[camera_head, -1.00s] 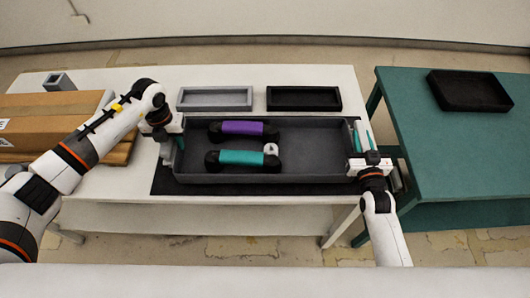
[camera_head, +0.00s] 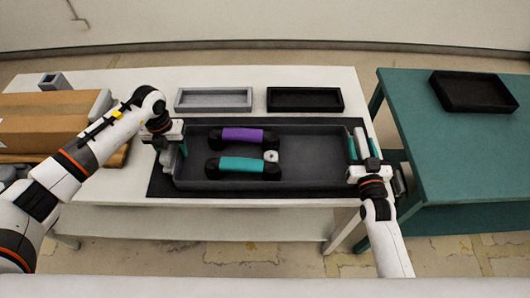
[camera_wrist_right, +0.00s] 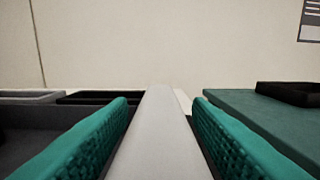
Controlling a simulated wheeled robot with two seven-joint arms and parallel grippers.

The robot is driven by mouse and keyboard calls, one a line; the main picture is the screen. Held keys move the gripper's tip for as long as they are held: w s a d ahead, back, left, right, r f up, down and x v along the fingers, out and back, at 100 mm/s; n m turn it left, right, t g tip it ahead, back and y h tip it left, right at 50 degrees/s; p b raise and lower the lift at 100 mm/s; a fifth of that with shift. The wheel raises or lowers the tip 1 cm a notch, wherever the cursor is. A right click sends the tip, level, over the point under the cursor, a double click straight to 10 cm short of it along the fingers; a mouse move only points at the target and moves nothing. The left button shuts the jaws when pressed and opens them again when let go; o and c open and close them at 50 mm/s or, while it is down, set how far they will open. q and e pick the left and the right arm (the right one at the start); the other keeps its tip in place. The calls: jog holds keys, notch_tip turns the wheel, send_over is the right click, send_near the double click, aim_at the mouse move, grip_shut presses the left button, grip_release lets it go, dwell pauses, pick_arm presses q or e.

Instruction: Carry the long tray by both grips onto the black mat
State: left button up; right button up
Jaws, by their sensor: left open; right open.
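The long dark grey tray (camera_head: 312,150) rests on the black mat (camera_head: 160,185), whose edge shows around it. A purple-bodied handset (camera_head: 242,135) and a teal-bodied handset (camera_head: 241,165) lie in its left half, with a small white ring-like piece (camera_head: 270,156) beside them. My left gripper (camera_head: 178,146) is open at the tray's left end; the grip there is mostly hidden. My right gripper (camera_head: 362,148) is open at the right end. In the right wrist view, its teal pads stand apart on both sides of a pale grip bar (camera_wrist_right: 160,135), with gaps.
A grey shallow tray (camera_head: 214,99) and a black one (camera_head: 305,99) stand behind on the white table (camera_head: 300,76). Cardboard boxes (camera_head: 45,125) are at left, beneath my left arm. A teal table (camera_head: 450,150) with a black tray (camera_head: 472,92) is at right.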

pick_arm(q)
notch_tip(320, 180, up, 12)
jog(key=shift+f, duration=0.15)
pick_arm(e)
jog(key=shift+s, duration=0.2)
jog(key=s, duration=1.1)
jog(key=shift+s, duration=0.3)
pick_arm(q)
jog(key=shift+s, duration=0.1)
pick_arm(e)
jog(key=shift+s, duration=0.1)
